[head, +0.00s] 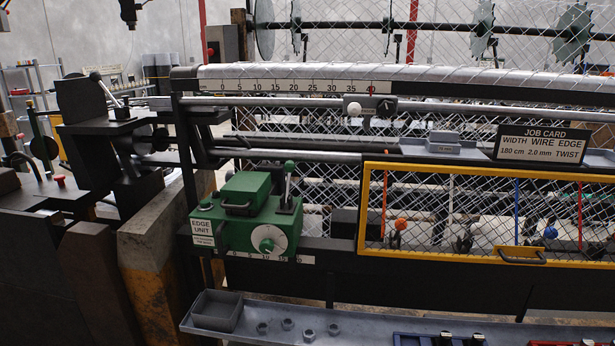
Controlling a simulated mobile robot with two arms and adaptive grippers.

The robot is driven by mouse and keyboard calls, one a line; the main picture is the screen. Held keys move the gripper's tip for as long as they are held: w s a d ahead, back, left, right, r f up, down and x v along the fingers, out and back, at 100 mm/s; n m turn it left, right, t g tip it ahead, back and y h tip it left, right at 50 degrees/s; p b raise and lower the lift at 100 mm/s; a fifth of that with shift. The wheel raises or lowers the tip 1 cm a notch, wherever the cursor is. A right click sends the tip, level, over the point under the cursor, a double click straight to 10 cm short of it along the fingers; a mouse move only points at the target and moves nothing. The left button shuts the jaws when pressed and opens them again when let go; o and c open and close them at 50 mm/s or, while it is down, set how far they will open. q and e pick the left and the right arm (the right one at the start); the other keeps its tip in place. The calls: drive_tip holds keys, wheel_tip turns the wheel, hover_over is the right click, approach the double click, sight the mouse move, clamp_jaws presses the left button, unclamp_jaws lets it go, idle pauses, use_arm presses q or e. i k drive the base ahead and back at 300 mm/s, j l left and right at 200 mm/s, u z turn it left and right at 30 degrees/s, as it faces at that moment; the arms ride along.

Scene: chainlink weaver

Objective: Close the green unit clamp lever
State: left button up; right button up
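The green edge unit (250,212) is mounted on the front rail of the machine, left of the yellow-framed guard. Its clamp lever (287,184) has a green knob on a metal stem. The lever stands nearly upright from a dark slotted block on the unit's right side. A white dial (269,239) with a green centre is on the unit's front, and a white "EDGE UNIT" label (202,232) is at its left. Neither of my grippers is in view, and nothing touches the lever.
A yellow-framed mesh guard (364,215) stands close right of the unit. A grey tray (365,331) with several nuts runs below it. A scale bar (300,86) and rails cross above. A concrete post (150,240) stands left. Space directly before the unit looks clear.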

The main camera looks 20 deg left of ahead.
sight(290, 167)
drive_tip(key=i+l+u, duration=0.8)
drive_tip(key=k+l, duration=0.05)
